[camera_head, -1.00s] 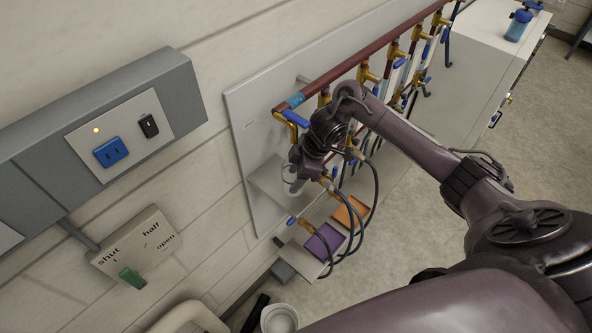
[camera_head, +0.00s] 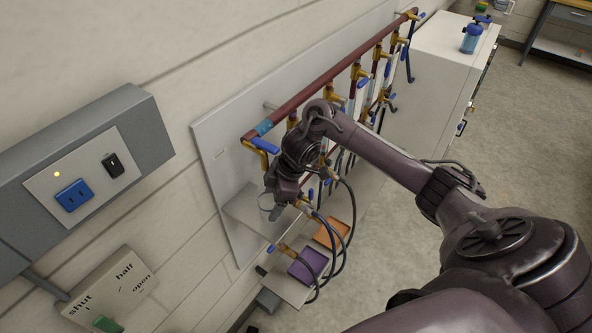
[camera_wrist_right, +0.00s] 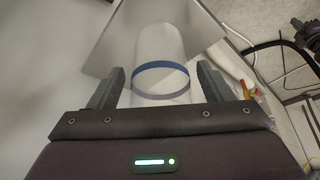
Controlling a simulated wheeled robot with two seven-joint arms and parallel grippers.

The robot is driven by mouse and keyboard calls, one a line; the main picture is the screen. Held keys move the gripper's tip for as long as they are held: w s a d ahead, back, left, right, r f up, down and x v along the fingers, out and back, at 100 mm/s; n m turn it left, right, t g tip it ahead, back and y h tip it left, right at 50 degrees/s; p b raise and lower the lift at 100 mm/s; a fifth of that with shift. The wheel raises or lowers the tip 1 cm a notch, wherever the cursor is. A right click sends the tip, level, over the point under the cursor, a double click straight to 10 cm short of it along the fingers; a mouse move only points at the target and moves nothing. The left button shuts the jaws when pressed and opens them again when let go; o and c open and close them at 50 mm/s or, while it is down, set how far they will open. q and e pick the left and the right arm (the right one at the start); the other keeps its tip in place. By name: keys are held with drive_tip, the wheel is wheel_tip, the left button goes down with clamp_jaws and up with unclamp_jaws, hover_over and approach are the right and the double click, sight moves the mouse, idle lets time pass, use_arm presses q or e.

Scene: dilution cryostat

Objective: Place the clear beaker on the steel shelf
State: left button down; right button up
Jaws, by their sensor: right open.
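The clear beaker (camera_wrist_right: 160,50) with a blue band is between the two fingers of my right gripper (camera_wrist_right: 159,86) in the right wrist view. The fingers are open, with a gap on each side of the beaker. The steel shelf (camera_wrist_right: 112,42) shows behind the beaker as a grey plate. In the head view, my right gripper (camera_head: 273,194) is at the shelf (camera_head: 241,201), and the beaker (camera_head: 266,208) shows in part below the wrist. The beaker's base is at or over the shelf; the contact is hard to see. My left gripper is out of view.
The shelf is on a grey wall panel (camera_head: 218,165) under a dark red pipe (camera_head: 330,75) with several valves. Hoses (camera_head: 345,235) hang close to my right wrist. Purple (camera_head: 308,266) and orange (camera_head: 332,234) blocks lie below. A white cabinet (camera_head: 437,70) stands at the back.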

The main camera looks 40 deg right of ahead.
drive_tip(key=s+d+b, duration=0.5)
drive_tip(key=d, duration=0.5)
drive_tip(key=shift+s+d, duration=0.2)
drive_tip(key=shift+d, duration=0.2)
